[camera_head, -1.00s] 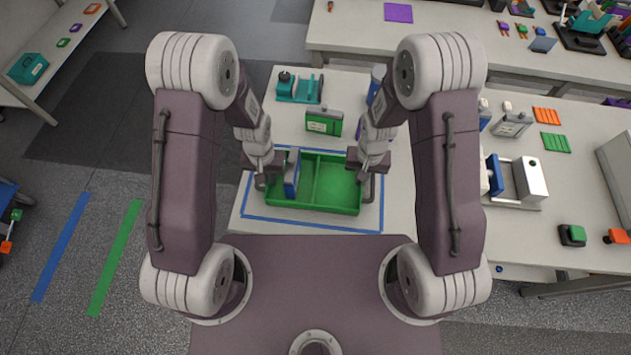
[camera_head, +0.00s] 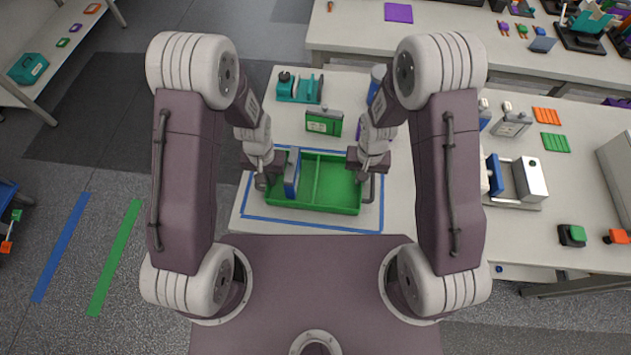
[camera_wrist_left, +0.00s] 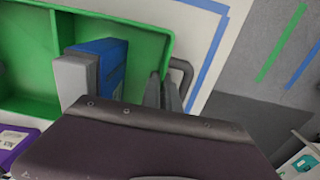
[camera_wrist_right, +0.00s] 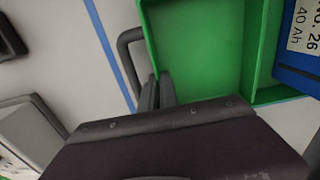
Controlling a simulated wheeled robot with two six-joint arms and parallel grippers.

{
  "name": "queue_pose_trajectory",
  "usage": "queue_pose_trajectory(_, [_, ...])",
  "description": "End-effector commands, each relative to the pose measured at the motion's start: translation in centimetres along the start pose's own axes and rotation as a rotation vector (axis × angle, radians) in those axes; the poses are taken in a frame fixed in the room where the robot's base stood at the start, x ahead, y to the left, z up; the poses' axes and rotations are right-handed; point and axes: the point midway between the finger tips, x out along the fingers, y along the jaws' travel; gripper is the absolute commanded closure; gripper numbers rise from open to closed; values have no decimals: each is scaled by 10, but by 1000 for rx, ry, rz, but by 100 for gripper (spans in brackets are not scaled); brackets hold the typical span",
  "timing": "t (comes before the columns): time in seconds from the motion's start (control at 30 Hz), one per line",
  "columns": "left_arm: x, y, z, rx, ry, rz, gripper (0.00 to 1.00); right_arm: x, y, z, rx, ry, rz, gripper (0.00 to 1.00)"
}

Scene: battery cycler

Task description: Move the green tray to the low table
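The green tray (camera_head: 337,187) lies flat on the near worktable (camera_head: 396,200), within a blue tape outline. It has a divider and a grey handle at each end. A blue and grey battery (camera_head: 292,175) stands in its left compartment; it also shows in the left wrist view (camera_wrist_left: 100,68). My left gripper (camera_head: 262,183) is at the left handle (camera_wrist_left: 184,75), its fingers close together and seemingly shut on it. My right gripper (camera_head: 369,183) is at the right handle (camera_wrist_right: 127,50), fingers likewise close together on it. The fingertips are partly hidden.
A pale table (camera_head: 60,68) with a teal box (camera_head: 28,68) stands at the upper left; I cannot tell if it is the low table. A green battery (camera_head: 324,122) and a teal fixture (camera_head: 299,88) sit behind the tray. Open floor lies to the left.

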Motion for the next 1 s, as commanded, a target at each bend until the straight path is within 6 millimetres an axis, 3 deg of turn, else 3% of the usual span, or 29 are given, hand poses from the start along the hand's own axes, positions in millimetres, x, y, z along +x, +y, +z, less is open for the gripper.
queue_pose_trajectory(0.17, [-9, -1, 0, -1, -1, -1, 100, -9, 1, 0, 1, -1, 1, 100])
queue_pose_trajectory(0.53, [-51, -1, 0, -1, -2, -1, 100, -51, 1, 0, 1, -2, 1, 100])
queue_pose_trajectory(1.0, [-50, -1, 1, -1, -2, -1, 100, -50, 1, 1, 1, -3, 1, 100])
